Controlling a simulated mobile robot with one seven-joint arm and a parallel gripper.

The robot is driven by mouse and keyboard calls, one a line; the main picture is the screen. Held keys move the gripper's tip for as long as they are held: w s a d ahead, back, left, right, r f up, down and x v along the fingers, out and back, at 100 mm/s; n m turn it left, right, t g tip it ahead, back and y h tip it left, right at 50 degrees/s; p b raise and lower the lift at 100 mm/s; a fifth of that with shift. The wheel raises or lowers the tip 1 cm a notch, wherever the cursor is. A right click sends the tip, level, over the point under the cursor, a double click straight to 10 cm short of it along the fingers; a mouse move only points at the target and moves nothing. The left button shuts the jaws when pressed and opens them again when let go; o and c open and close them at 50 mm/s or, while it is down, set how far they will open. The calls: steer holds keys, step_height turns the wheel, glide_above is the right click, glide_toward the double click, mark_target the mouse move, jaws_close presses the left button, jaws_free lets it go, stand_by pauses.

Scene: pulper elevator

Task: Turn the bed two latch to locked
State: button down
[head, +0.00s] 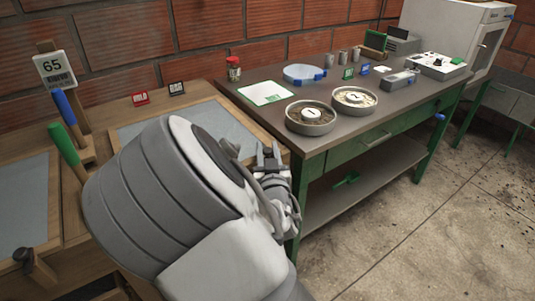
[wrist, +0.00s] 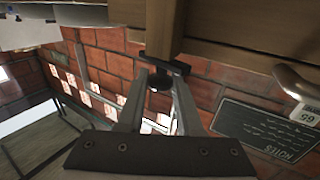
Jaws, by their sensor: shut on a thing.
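A dark latch (wrist: 165,64) shows in the wrist view, a short bar with a round knob against a wooden post. My gripper (wrist: 160,88) has its two fingers closed around the knob end. In the head view my gripper (head: 268,155) is at the right end of the wooden beds, beside the green table. The latch cannot be made out there; my arm covers much of the second bed (head: 218,116), whose grey panel shows only in part. Whether the latch is at locked cannot be told.
A green-framed table (head: 395,118) stands close right of my gripper, with two round trays, a blue-handled dish (head: 302,73) and small devices. Green (head: 65,148) and blue (head: 67,110) handles stand at left. A dark notes board (wrist: 268,130) shows in the wrist view.

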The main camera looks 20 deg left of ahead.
steer(key=n+g+y+b, duration=0.1)
steer(key=n+y+b, duration=0.1)
steer(key=n+g+y+b, duration=0.2)
steer(key=y, duration=0.1)
steer(key=shift+w+d+y, duration=0.15)
steer(key=shift+d+y, duration=0.05)
steer(key=shift+y, duration=0.1)
steer(key=n+g+y+b, duration=0.2)
steer(key=n+g+y, duration=0.1)
steer(key=g, duration=0.1)
steer(key=shift+n+g, duration=0.3)
steer(key=n+g+y, duration=0.1)
steer(key=n+g, duration=0.1)
steer(key=g, duration=0.1)
steer(key=n+g+y+p, duration=0.1)
steer(key=n+g, duration=0.1)
steer(key=g, duration=0.1)
steer(key=shift+a+r+y, duration=0.1)
steer(key=shift+r+y, duration=0.1)
steer(key=shift+y, duration=0.2)
steer(key=shift+a+f+n+g+p, duration=0.1)
steer(key=shift+n+g+p, duration=1.25)
steer(key=shift+g, duration=0.85)
steer(key=shift+n, duration=0.35)
steer(key=c, duration=0.6)
jaws_free()
steer(key=shift+o, duration=0.2)
steer(key=shift+f, duration=0.1)
